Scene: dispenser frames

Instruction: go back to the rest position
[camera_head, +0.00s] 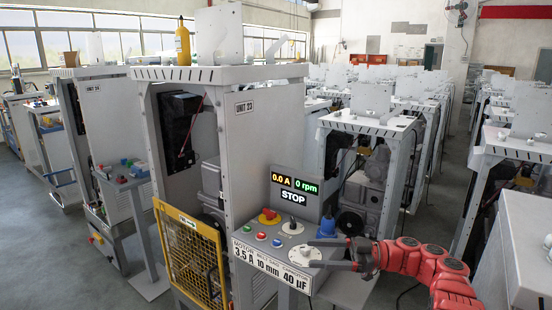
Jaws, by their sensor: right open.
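My right gripper (314,254) comes in on a red arm from the lower right. Its two dark fingers are apart, one above the other in the picture, at the right side of the control panel (262,250) of unit 23. A pale round knob (303,254) lies at the fingertips. I cannot tell whether the fingers touch it. A blue object (327,229) stands just behind the upper finger. My left gripper is not in view.
The display (295,188) reads 0.0 A, 0 rpm, STOP. A red knob on yellow (269,216) and several buttons sit on the panel. A yellow mesh guard (190,256) stands left of it. Unit 23's cabinet (262,150) rises behind. Rows of similar cabinets fill the hall.

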